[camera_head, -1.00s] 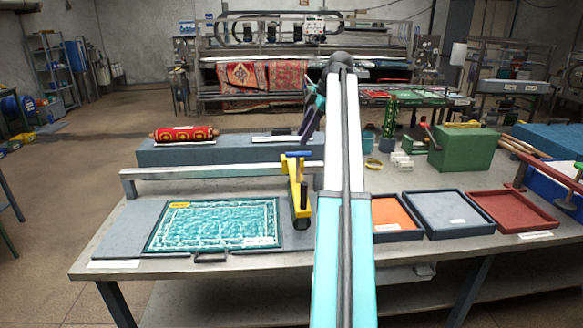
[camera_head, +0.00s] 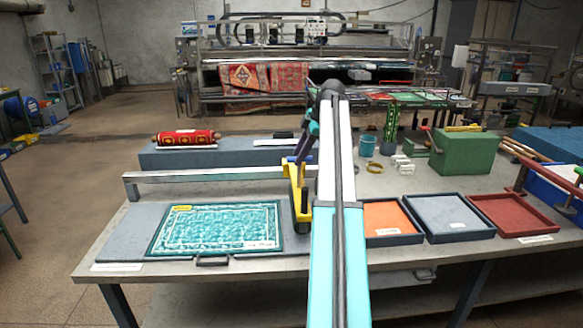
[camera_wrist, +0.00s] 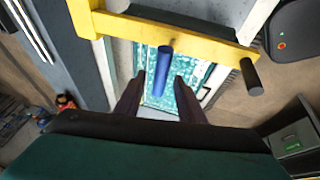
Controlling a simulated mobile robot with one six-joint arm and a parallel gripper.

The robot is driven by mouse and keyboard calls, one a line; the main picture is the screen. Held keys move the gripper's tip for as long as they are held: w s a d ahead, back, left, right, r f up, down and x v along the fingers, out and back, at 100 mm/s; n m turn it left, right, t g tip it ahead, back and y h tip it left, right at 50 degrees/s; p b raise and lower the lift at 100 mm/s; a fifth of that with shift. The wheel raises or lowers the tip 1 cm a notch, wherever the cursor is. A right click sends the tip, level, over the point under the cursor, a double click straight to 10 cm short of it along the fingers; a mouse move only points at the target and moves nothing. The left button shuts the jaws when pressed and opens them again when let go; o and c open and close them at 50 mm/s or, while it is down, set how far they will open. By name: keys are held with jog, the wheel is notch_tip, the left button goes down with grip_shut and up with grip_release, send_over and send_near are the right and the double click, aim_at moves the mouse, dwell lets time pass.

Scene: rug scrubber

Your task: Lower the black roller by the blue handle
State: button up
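The yellow arm (camera_head: 294,188) stands at the right end of the grey rail, with the black roller (camera_head: 304,207) at its lower end, beside the teal rug (camera_head: 215,228). In the wrist view the yellow arm (camera_wrist: 180,30) crosses the top, with the black roller (camera_wrist: 252,77) at its right end. The blue handle (camera_wrist: 160,72) sticks out from the yellow arm towards me. My gripper (camera_wrist: 161,80) is open, its two dark fingers on either side of the blue handle, with gaps visible. In the head view my gripper (camera_head: 298,160) hides most of the handle.
The grey rail (camera_head: 220,175) runs left above the rug board. A grey block (camera_head: 225,157) with a rolled red rug (camera_head: 187,138) stands behind it. An orange tray (camera_head: 390,218), a grey tray (camera_head: 445,215) and a red tray (camera_head: 512,212) sit to the right.

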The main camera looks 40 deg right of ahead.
jog(key=p, duration=0.1)
send_over(299, 183)
jog(key=w, duration=0.3)
notch_tip(299, 183, down, 6)
jog(key=shift+s+a, duration=0.15)
jog(key=shift+a, duration=0.3)
grip_shut()
